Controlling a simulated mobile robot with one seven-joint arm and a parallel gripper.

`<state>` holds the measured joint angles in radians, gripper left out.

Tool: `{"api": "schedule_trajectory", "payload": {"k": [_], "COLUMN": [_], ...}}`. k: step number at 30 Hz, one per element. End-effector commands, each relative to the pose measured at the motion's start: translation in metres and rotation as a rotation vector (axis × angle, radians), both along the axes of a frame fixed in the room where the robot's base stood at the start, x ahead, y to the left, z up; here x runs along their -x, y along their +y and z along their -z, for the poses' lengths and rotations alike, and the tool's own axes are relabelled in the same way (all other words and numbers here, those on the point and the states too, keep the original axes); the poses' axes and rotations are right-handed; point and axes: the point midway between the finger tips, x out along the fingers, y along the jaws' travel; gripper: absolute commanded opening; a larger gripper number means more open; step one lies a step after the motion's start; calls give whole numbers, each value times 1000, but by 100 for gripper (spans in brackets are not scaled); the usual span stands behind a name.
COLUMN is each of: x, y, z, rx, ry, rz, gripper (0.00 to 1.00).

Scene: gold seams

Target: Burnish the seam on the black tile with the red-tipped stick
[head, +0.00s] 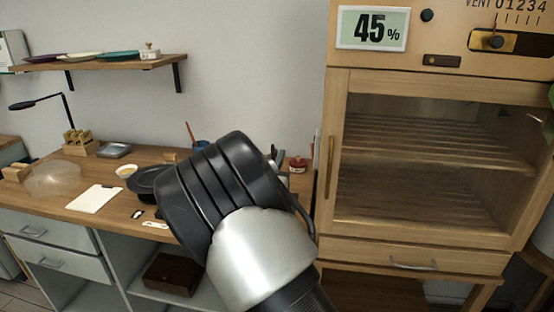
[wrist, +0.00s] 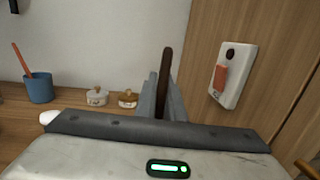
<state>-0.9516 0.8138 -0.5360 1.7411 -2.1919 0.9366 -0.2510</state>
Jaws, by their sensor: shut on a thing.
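My gripper (wrist: 164,88) is shut on a dark brown stick (wrist: 166,70), which stands up between the fingers in the wrist view. I see no red tip on its visible part. A blue cup (wrist: 39,88) at the left of the wrist view holds an orange-red stick (wrist: 21,60). The cup also shows in the head view (head: 201,146). I cannot make out a black tile or gold seam with certainty. A dark, roundish object (head: 146,180) on the bench is partly hidden by my arm.
A wall box (wrist: 233,75) with an orange part is at right. A wooden cabinet (head: 340,130) stands right of the bench. A white sheet (head: 95,199) lies at the bench's left.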

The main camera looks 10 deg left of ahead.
Motion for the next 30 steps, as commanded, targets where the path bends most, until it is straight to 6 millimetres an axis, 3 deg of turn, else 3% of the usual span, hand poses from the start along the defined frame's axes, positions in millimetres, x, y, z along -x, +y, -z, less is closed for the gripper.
{"api": "schedule_trajectory", "payload": {"k": [17, 30], "x": [-2, -3], "y": [3, 3], "z": [-28, -30], "rx": [0, 0], "ry": [-1, 0], "rz": [9, 11], "gripper": [0, 0]}}
